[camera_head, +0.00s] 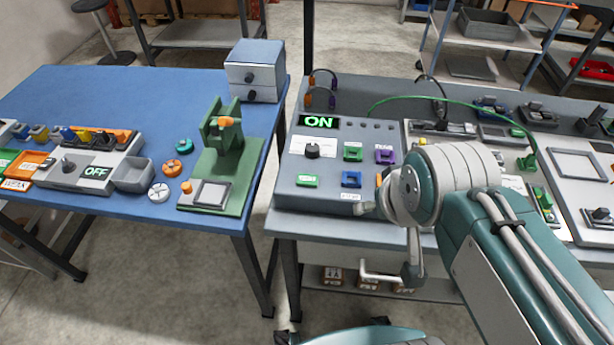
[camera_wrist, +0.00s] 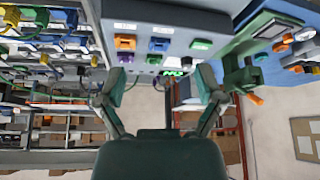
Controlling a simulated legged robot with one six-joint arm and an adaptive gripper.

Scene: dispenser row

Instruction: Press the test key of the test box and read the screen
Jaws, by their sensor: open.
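The test box (camera_head: 340,201) is a sloped grey console on the right-hand bench. Its dark screen (camera_head: 319,121) reads "ON" in green. It carries a black knob (camera_head: 312,151) and green (camera_head: 307,180), blue (camera_head: 351,179) and purple (camera_head: 385,156) keys. An orange key (camera_wrist: 125,41) shows fully in the wrist view and is mostly hidden by my arm in the head view. The labels are too small to read, so I cannot tell which is the test key. My gripper (camera_wrist: 161,88) is open and empty, with its fingers spread apart before the console. Contact is not visible.
More devices and a green cable (camera_head: 440,99) lie on the bench at right. A gap separates the tables.

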